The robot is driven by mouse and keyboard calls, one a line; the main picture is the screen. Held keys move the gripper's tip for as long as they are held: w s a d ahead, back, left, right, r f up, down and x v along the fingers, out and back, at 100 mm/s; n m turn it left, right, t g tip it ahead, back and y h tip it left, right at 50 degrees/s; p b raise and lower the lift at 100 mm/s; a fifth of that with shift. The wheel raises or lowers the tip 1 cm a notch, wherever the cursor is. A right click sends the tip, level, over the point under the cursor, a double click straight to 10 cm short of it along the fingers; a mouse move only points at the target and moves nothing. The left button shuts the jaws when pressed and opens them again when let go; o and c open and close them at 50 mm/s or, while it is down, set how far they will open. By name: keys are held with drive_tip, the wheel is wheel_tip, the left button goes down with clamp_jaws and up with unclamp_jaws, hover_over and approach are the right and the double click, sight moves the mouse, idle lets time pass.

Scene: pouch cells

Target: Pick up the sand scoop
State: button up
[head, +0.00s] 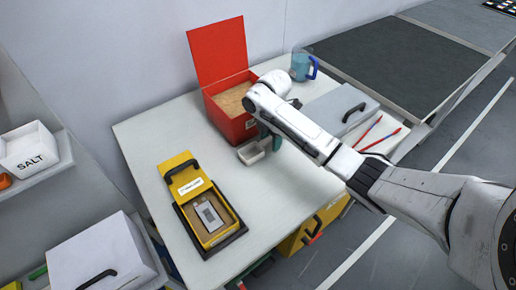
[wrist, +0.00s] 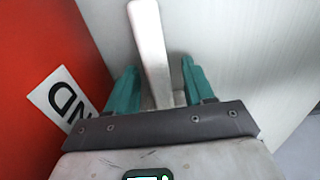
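The sand scoop (head: 252,152) is pale grey and rests on the white table, by the front of the red sand box (head: 223,119). In the wrist view its long light handle (wrist: 150,45) runs up between the teal fingers. My gripper (wrist: 160,75) is open, with a finger on each side of the handle and gaps visible on both sides. In the head view my gripper (head: 271,140) is low beside the scoop and partly hidden by my arm.
A yellow case (head: 185,165) with a pouch cell stands on a dark tray (head: 238,238) at the front left. The table middle is clear.

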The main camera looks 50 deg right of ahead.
clamp_jaws()
idle(0.4)
